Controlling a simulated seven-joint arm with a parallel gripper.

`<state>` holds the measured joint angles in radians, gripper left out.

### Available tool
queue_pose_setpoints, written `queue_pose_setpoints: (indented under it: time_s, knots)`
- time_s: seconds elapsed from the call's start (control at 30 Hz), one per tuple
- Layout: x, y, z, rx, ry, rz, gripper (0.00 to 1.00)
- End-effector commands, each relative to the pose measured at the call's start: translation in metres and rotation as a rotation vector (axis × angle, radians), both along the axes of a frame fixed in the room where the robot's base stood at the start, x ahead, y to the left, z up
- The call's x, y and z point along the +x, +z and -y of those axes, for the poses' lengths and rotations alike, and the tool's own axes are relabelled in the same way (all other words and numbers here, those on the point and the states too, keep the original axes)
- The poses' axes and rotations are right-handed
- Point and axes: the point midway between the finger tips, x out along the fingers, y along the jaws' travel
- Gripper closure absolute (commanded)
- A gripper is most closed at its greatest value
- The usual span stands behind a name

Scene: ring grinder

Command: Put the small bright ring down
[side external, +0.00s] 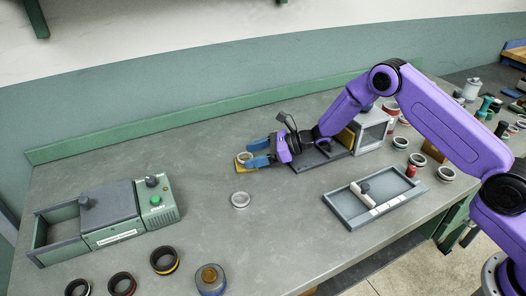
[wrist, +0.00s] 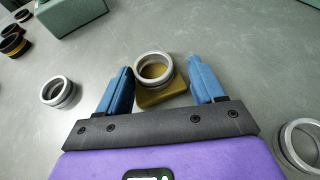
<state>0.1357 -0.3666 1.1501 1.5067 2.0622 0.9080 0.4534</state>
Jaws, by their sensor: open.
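A small bright silvery ring (wrist: 154,68) rests flat on a yellow-brown block (wrist: 165,97) in the wrist view. The same ring (side external: 244,156) and block (side external: 242,169) show in the side view, left of my gripper. My gripper (wrist: 160,72) is open, with one blue finger on each side of the ring and visible gaps to both. In the side view my gripper (side external: 254,154) is low over the table, its fingers partly covering the ring and block.
Another bright ring (side external: 240,200) lies on the bare table in front. A grey tray (side external: 375,199) lies at right.

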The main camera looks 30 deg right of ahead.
Motion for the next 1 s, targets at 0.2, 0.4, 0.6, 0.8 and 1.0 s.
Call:
queue_pose_setpoints:
  time_s: [0.2, 0.4, 0.6, 0.8, 1.0]
  knots:
    - [-0.013, 0.005, 0.011, -0.016, 0.010, -0.018, 0.25]
    - [-0.028, 0.023, 0.045, -0.010, 0.006, -0.014, 0.25]
    - [-0.044, 0.038, 0.075, -0.008, 0.004, -0.011, 0.25]
    - [-0.053, 0.047, 0.093, -0.008, 0.006, -0.009, 0.25]
    - [-0.056, 0.049, 0.098, -0.007, 0.006, -0.009, 0.25]
